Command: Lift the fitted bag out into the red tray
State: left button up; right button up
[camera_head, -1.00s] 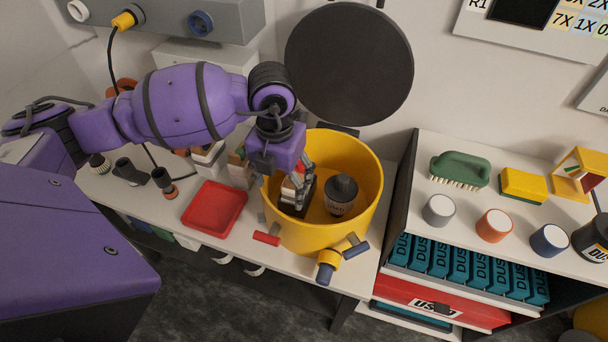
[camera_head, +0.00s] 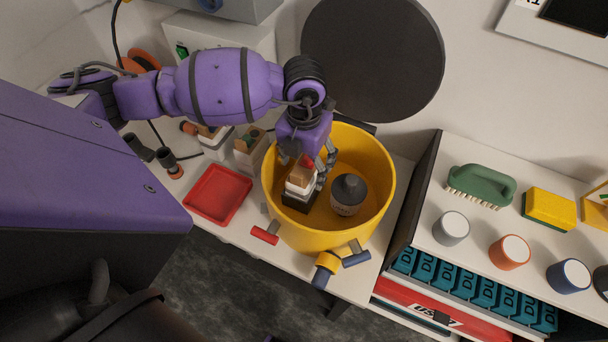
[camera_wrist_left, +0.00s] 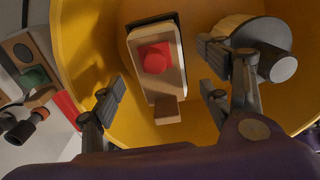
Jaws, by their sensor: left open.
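The fitted bag (camera_head: 299,181) is a pale block with a wooden collar, a red knob and a dark base. It stands inside the yellow drum (camera_head: 378,196); the wrist view shows the bag (camera_wrist_left: 168,70) from above. My left gripper (camera_head: 312,160) reaches into the drum over the bag. In the wrist view the left gripper (camera_wrist_left: 163,92) is open, its fingers apart on either side of the bag's near end, with nothing held. The red tray (camera_head: 217,194) lies empty on the bench, left of the drum. My right gripper is out of view.
A dark bottle (camera_head: 347,194) stands in the drum, right of the bag and close to a finger. The drum's wall surrounds the gripper. A round dark lid (camera_head: 372,55) rises behind. Small blocks (camera_head: 249,150) stand behind the tray. A shelf with a green brush (camera_head: 481,186) is at right.

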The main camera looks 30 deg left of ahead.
pick_arm(q)
notch_tip(320, 180, down, 2)
jog(key=shift+f, duration=0.15)
jog(key=c, duration=1.7)
